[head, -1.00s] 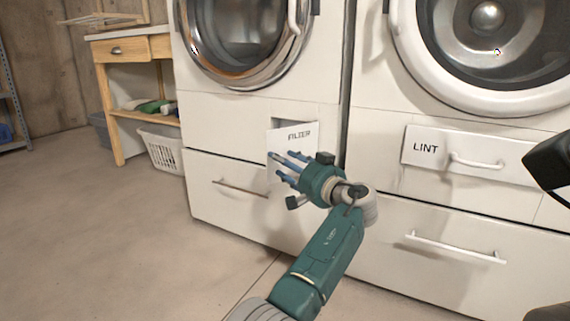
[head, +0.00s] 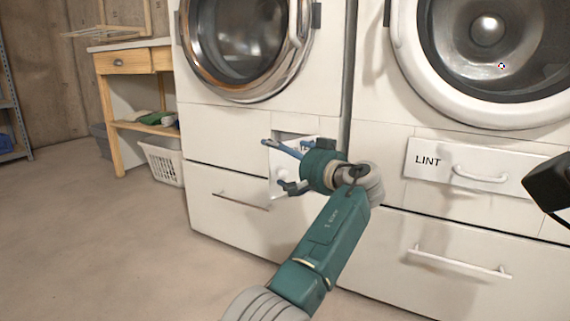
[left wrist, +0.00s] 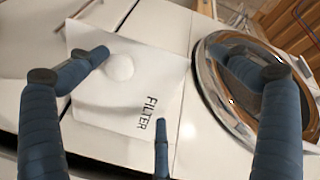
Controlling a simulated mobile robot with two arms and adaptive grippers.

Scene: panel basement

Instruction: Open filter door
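The filter door (head: 279,187) is a small white flap on the left machine, below its round door. In the head view a dark gap shows behind its top edge, so it stands ajar. In the left wrist view the door (left wrist: 112,105) fills the middle, with a round white knob (left wrist: 119,67) and the word FILTER. My left gripper (head: 276,164) is in front of the door, its blue fingers spread and empty. In the wrist view one finger overlaps the door beside the knob; contact is unclear. A black part at the right edge may be my right gripper (head: 548,186).
The right machine has a LINT drawer (head: 427,160) with a handle, and a lower drawer (head: 455,280). A wooden table (head: 125,62) and a white laundry basket (head: 163,160) stand at the left. The floor (head: 110,245) in front of them is clear.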

